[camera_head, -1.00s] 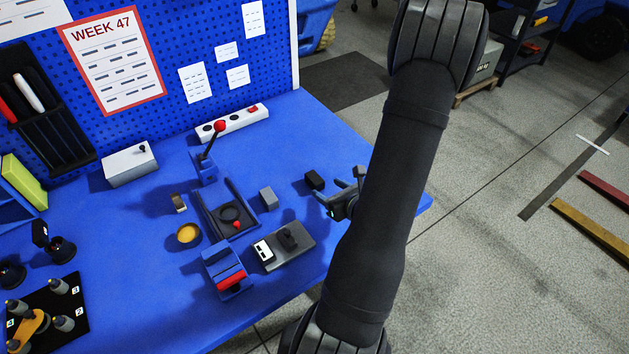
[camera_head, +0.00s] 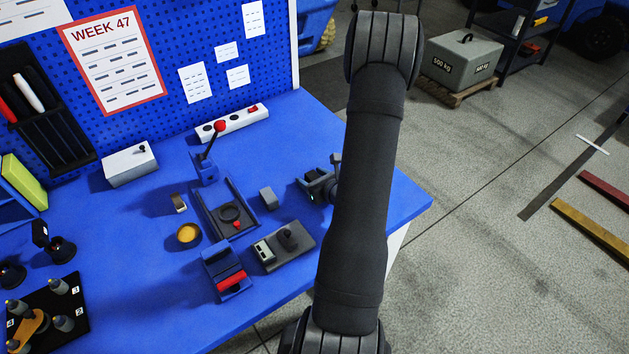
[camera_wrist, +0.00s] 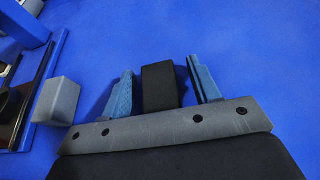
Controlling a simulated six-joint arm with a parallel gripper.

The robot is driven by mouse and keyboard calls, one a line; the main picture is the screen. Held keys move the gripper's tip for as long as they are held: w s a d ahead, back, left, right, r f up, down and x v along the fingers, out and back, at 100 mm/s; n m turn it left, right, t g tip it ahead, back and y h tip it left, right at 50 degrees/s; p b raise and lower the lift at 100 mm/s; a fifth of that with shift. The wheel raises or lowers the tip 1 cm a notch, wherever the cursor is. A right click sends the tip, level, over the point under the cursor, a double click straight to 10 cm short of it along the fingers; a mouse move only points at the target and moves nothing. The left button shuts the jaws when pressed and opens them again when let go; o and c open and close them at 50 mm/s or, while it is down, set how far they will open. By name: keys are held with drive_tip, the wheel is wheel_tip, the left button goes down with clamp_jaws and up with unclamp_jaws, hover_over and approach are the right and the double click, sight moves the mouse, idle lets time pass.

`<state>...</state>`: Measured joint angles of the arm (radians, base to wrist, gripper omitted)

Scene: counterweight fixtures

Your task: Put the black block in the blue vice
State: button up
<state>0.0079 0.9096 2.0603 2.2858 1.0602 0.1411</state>
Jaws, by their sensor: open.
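The black block (camera_wrist: 162,85) stands on the blue table between my two fingers in the wrist view, with a narrow gap on each side. In the head view the black block (camera_head: 313,174) is partly hidden by my gripper (camera_head: 318,186). My gripper (camera_wrist: 163,72) is open around it. A blue fixture (camera_head: 205,168) with a red-knobbed lever and a dark railed channel (camera_head: 243,222) stands to the left. A separate blue piece with a red bar (camera_head: 228,272) is in front of it. I cannot tell for certain which is the vice.
A grey block (camera_head: 267,198) stands between the channel and my gripper; it also shows in the wrist view (camera_wrist: 57,100). A grey plate (camera_head: 302,250) with a dark knob lies in front. Table is clear behind my gripper.

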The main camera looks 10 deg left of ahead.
sight(313, 175)
drive_tip(key=c, duration=1.2)
drive_tip(key=shift+r, duration=0.8)
wheel_tip(313, 175, up, 3)
drive_tip(key=shift+f, duration=0.15)
drive_tip(key=s+d+r, duration=0.3)
drive_tip(key=d+r, duration=0.4)
drive_tip(key=d, duration=0.4)
drive_tip(key=w+d+r+m+t+h, duration=0.2)
drive_tip(key=w+m+h, duration=0.3)
drive_tip(key=w, duration=0.5)
drive_tip(key=shift+w+r+m+t, duration=0.3)
drive_tip(key=shift+w+r+t, duration=0.1)
drive_tip(key=shift+r+t, duration=0.25)
